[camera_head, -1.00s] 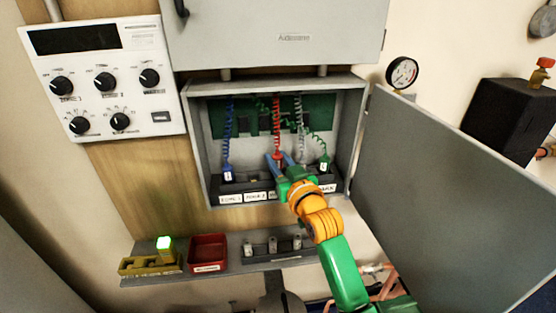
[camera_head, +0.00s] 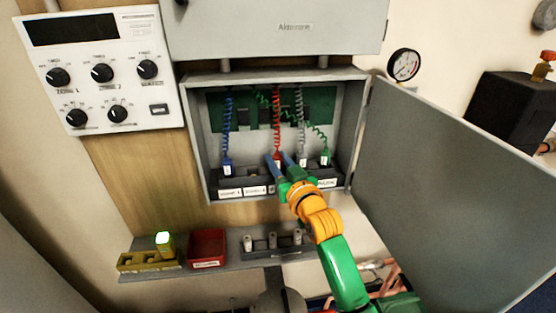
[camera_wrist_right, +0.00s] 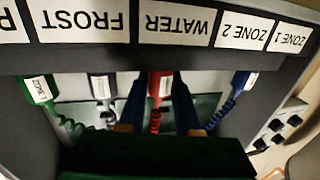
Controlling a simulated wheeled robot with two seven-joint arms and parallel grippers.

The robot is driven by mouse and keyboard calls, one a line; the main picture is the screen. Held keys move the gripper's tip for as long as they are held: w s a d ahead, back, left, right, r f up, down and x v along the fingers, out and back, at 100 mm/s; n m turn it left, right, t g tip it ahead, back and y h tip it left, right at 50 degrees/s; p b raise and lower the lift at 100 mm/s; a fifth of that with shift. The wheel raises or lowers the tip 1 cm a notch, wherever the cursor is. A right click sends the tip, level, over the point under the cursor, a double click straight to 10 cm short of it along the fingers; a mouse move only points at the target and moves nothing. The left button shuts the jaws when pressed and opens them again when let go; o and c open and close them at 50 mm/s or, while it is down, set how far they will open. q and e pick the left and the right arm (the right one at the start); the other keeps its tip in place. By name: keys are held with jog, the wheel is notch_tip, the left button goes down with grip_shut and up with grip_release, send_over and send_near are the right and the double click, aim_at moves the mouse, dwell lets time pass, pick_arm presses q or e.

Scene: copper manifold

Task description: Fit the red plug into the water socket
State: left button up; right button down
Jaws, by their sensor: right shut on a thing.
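The red plug (camera_head: 277,158) hangs from a red coiled cord inside the open grey cabinet. It also shows in the right wrist view (camera_wrist_right: 160,86), directly in line with the WATER label (camera_wrist_right: 176,22). My right gripper (camera_head: 279,162) is shut on it, with one blue finger on each side; the fingers also show in the wrist view (camera_wrist_right: 157,104). The plug is upright at the dark socket block (camera_head: 240,178). The water socket's opening is hidden by the block's front edge, and I cannot tell how deep the plug sits. My left gripper is not in view.
A blue plug (camera_head: 227,168) stands left; grey (camera_head: 303,159) and green (camera_head: 325,157) plugs stand close on the right. The open cabinet door (camera_head: 450,190) borders the arm's right side. A shelf below holds a red tray (camera_head: 207,264) and a yellow block (camera_head: 147,262).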

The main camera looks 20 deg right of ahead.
jog(key=c, duration=0.5)
grip_release()
jog(key=shift+s, duration=0.15)
jog(key=s, duration=0.7)
jog(key=shift+b, duration=0.4)
jog(key=shift+w, duration=0.1)
